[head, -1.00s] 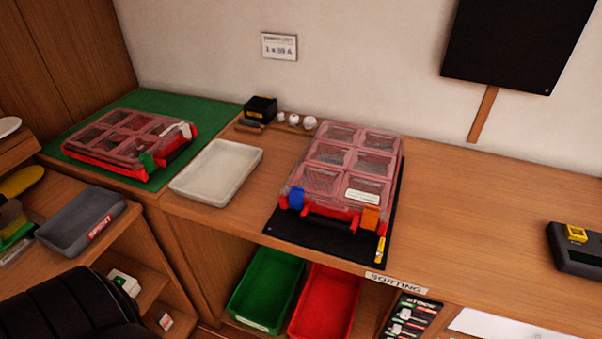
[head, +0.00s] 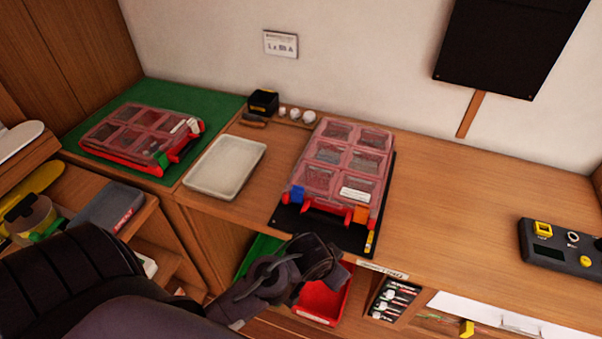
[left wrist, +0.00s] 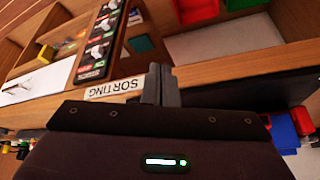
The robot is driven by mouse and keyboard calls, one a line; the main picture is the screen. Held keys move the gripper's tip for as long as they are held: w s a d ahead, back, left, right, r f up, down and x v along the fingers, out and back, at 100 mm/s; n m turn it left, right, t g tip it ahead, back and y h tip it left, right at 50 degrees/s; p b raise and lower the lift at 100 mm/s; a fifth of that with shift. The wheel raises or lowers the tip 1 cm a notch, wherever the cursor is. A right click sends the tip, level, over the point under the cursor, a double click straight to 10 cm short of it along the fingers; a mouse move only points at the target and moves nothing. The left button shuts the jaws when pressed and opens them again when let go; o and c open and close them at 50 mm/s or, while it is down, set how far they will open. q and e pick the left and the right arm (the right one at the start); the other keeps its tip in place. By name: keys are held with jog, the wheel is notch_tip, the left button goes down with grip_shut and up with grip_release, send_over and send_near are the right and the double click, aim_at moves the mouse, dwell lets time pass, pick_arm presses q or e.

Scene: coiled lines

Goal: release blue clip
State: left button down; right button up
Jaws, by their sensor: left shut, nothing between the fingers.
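The red case with a clear lid (head: 338,168) lies shut on a black mat (head: 290,219) on the bench. The blue clip (head: 297,194) sits at the left of its front edge, and an orange clip (head: 360,214) at the right. My left gripper (head: 335,273) is in front of and below the case, near the bench's front edge, apart from the blue clip. In the left wrist view its fingers (left wrist: 160,85) are together and empty. The blue clip shows at that view's right edge (left wrist: 284,132), beside red plastic. My right gripper is not in view.
A white tray (head: 225,166) stands left of the case. A second red case (head: 140,135) lies on a green mat. Green and red bins (head: 322,302) sit below the bench, partly behind my arm. The bench right of the case is clear up to a dark device (head: 562,250).

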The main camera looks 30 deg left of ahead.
pick_arm(q)
jog(key=w+d+r+m+t+h+p, duration=0.1)
jog(key=w+d+r+h, duration=0.1)
jog(key=w+d+r, duration=0.3)
jog(key=w+d+r+m+t+h, duration=0.1)
jog(key=w+d+r+m, duration=0.15)
jog(key=w+r, duration=0.4)
jog(key=w+a+n, duration=0.1)
jog(key=a, duration=0.3)
jog(key=w+a+r+n+g+y, duration=0.1)
jog(key=a, duration=0.2)
jog(key=w+a+n+y+p, duration=0.1)
jog(key=a, duration=0.3)
jog(key=shift+w+a+r+n, duration=0.25)
jog(key=shift+w+a+n, duration=0.05)
jog(key=shift+n, duration=0.05)
jog(key=a+r+n+g+y, duration=0.1)
jog(key=a+r+n, duration=0.1)
jog(key=a, duration=0.4)
jog(key=s+a+r+n+g+y, duration=0.1)
jog(key=a+r+n, duration=0.1)
jog(key=a, duration=0.5)
jog(key=shift+s+r+n+y, duration=0.3)
jog(key=shift+n+y, duration=0.1)
jog(key=shift+n, duration=0.2)
jog(key=shift+f, duration=0.1)
